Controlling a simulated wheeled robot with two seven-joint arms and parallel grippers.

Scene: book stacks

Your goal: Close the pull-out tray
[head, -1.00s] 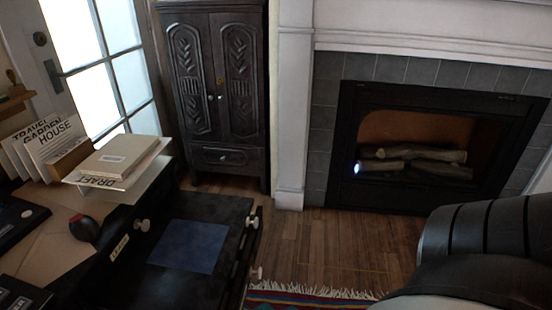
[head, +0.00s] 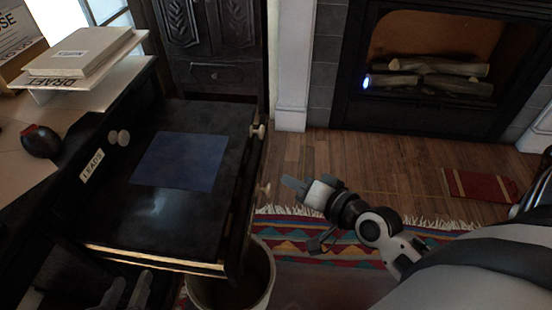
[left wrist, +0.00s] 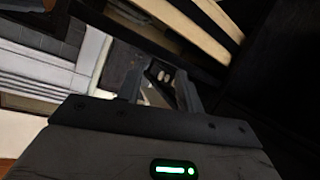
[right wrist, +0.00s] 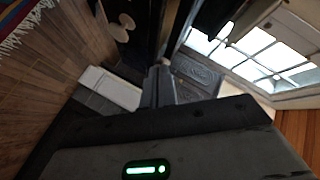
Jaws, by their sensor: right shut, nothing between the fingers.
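The pull-out tray (head: 205,232) is black and pulled out from the dark desk, with a flat blue sheet (head: 180,161) on it. Its front edge, on the right, has two pale knobs (head: 262,191). My right gripper (head: 292,184) is shut and empty, just right of the nearer knob with a small apparent gap; whether it touches cannot be told. In the right wrist view its closed fingers (right wrist: 160,86) point near the knobs (right wrist: 122,27). My left gripper (head: 124,292) is open and empty, low beside the tray's near side; its spread fingers show in the left wrist view (left wrist: 160,88).
A bin (head: 232,292) stands under the tray's near front corner. A "LEADS" label (head: 91,165) and a pale knob mark the desk front. Books (head: 78,52) and a red-black object (head: 40,141) are on the desk.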

